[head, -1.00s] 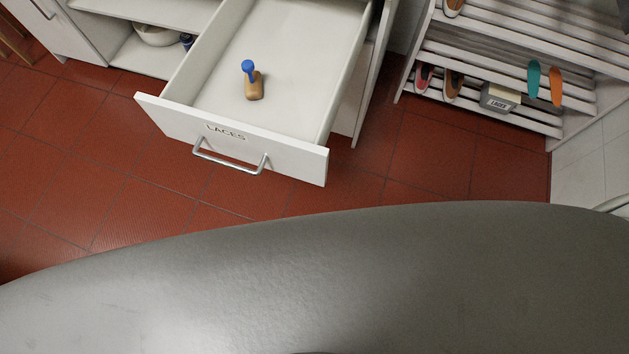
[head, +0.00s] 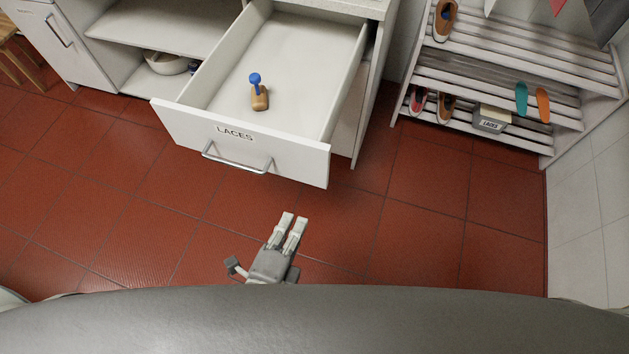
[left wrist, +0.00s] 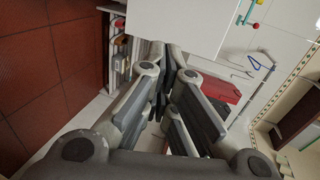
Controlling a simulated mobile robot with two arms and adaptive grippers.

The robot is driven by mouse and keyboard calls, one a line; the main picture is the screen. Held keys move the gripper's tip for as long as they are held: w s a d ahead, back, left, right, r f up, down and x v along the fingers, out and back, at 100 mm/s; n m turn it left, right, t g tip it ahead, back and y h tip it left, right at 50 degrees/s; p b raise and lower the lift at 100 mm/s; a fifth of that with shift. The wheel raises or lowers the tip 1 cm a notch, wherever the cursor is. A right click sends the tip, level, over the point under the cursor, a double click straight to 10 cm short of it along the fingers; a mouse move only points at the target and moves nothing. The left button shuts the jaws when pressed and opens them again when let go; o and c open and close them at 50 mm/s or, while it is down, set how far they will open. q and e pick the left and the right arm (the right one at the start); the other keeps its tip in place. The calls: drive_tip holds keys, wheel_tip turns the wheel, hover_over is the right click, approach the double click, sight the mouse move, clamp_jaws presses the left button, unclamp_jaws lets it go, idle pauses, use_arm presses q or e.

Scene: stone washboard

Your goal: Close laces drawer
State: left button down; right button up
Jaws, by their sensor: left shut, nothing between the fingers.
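The white laces drawer (head: 290,160) is pulled far out of its cabinet in the head view. Its front carries the word LACES and a silver bar handle (head: 236,161). A small wooden object with a blue knob (head: 258,92) stands inside the drawer. My left gripper (head: 290,220) is shut and empty, in front of the drawer front and apart from it, a little right of the handle in the picture. The left wrist view shows its fingers (left wrist: 170,90) close up, with nothing between them. My right gripper is not in view.
A slatted shoe rack (head: 500,85) with shoes and a small labelled box (head: 490,118) stands at the right by a tiled wall (head: 590,210). An open cabinet shelf holds a white bowl (head: 165,64) left of the drawer. The red tiled floor (head: 110,200) in front is clear.

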sight(316, 171)
use_arm(q)
drive_tip(key=x, duration=0.7)
drive_tip(key=r+p+x, duration=0.1)
drive_tip(key=x, duration=0.3)
drive_tip(key=shift+w+f, duration=0.15)
drive_tip(key=shift+w, duration=0.3)
drive_tip(key=shift+w+d, duration=0.25)
drive_tip(key=shift+w, duration=0.35)
